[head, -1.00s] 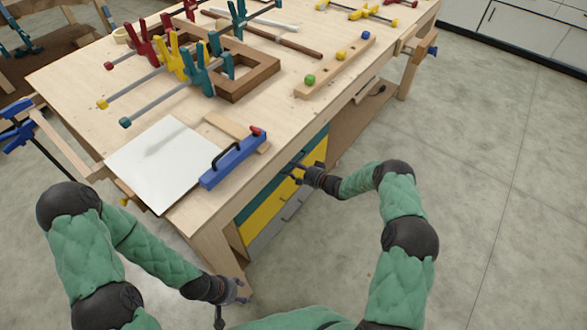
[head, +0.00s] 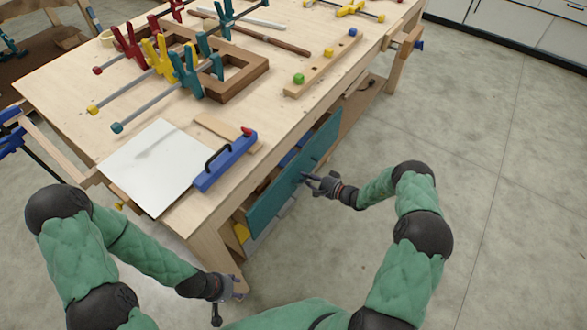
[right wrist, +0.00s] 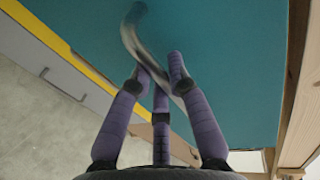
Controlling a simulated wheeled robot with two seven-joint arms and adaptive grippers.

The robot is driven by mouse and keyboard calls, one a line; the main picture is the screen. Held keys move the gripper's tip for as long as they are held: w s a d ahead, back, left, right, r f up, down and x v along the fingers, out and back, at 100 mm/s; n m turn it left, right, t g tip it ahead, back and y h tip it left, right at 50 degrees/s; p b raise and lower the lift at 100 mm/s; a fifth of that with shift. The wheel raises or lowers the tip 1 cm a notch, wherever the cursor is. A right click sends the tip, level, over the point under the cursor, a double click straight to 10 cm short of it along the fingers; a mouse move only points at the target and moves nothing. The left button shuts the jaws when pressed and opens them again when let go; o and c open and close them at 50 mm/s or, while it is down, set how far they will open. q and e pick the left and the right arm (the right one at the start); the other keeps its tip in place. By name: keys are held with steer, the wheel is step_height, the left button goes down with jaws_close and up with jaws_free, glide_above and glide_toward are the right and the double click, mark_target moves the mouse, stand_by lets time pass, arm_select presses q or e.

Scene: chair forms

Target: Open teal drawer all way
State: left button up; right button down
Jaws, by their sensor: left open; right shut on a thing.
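The teal drawer (head: 268,208) under the workbench stands partly out; its front is clear of the bench side, and a narrow opening shows behind it. Its teal front also fills much of the right wrist view (right wrist: 235,60), with a curved metal handle (right wrist: 132,32). My right gripper (head: 308,182) is at the drawer front, and its fingers (right wrist: 160,78) are closed around the handle. My left gripper (head: 238,287) is open and empty, low by the bench's near leg, away from the drawer.
The yellow drawer (head: 241,232) and grey drawer (head: 262,238) lie below, mostly hidden by the teal front. The workbench top (head: 300,115) carries clamps, a wooden frame, a white board (head: 150,165) and a blue tool (head: 226,162). The concrete floor to the right is clear.

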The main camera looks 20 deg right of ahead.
steer(key=f+v, duration=0.2)
steer(key=v, duration=0.7)
steer(key=f+v, duration=0.2)
steer(key=v, duration=0.7)
steer(key=shift+s+d+p, duration=0.3)
steer(key=shift+s+d, duration=0.1)
steer(key=shift+s, duration=0.3)
steer(key=c, duration=1.1)
jaws_free()
steer(key=shift+c, duration=0.2)
steer(key=shift+d, duration=0.1)
steer(key=v, duration=1.2)
